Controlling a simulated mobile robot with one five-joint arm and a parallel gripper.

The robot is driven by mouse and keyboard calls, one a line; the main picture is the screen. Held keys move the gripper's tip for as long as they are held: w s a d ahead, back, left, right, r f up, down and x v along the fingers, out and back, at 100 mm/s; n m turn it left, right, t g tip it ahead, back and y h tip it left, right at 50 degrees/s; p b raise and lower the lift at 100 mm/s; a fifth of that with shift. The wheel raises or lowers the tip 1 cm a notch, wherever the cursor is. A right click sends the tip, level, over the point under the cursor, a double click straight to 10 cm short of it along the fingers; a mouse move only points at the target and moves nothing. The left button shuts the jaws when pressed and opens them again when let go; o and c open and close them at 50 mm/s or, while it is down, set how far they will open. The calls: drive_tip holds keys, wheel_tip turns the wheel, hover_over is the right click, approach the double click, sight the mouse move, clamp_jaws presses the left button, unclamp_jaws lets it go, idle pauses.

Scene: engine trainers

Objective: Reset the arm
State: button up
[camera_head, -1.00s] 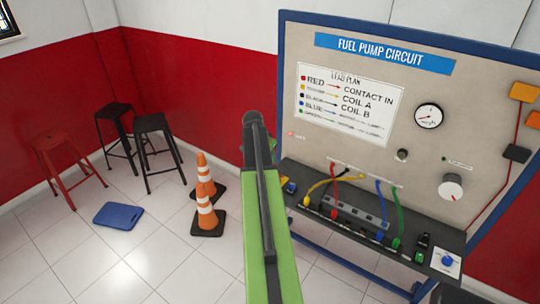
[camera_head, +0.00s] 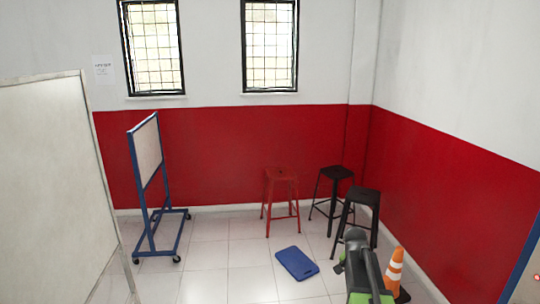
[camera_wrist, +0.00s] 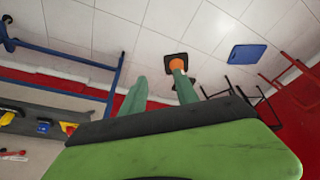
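My arm shows in the head view as a dark and green link at the bottom right. In the wrist view my gripper (camera_wrist: 159,88) has two green fingers standing apart with nothing between them. They are over the tiled floor, in line with an orange cone (camera_wrist: 178,66) beyond. I cannot make out the gripper itself in the head view.
Trainer boards on wheels (camera_head: 148,157) stand at left. A red stool (camera_head: 281,176), black stools (camera_head: 362,195), a blue mat (camera_head: 297,263) and a cone (camera_head: 394,269) are ahead. A blue-framed panel edge (camera_head: 526,262) is at right.

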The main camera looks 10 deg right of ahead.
drive_tip(key=s+a+f+n+y+b, duration=0.1)
drive_tip(key=s+a+f+n, duration=0.1)
drive_tip(key=a, duration=0.6)
drive_tip(key=s+a+f+n+b, duration=0.1)
drive_tip(key=a+f+n, duration=0.1)
drive_tip(key=a, duration=0.6)
drive_tip(key=s+a+n+g+y, duration=0.1)
drive_tip(key=s+a+n+g, duration=0.1)
drive_tip(key=s+a+n, duration=0.4)
drive_tip(key=s+a, duration=0.2)
drive_tip(key=s, duration=0.1)
drive_tip(key=shift+s+a+f+n+y+b, duration=0.15)
drive_tip(key=shift+a+f+n+y+b, duration=0.15)
drive_tip(key=shift+f+n+y, duration=0.1)
drive_tip(key=shift+d, duration=0.2)
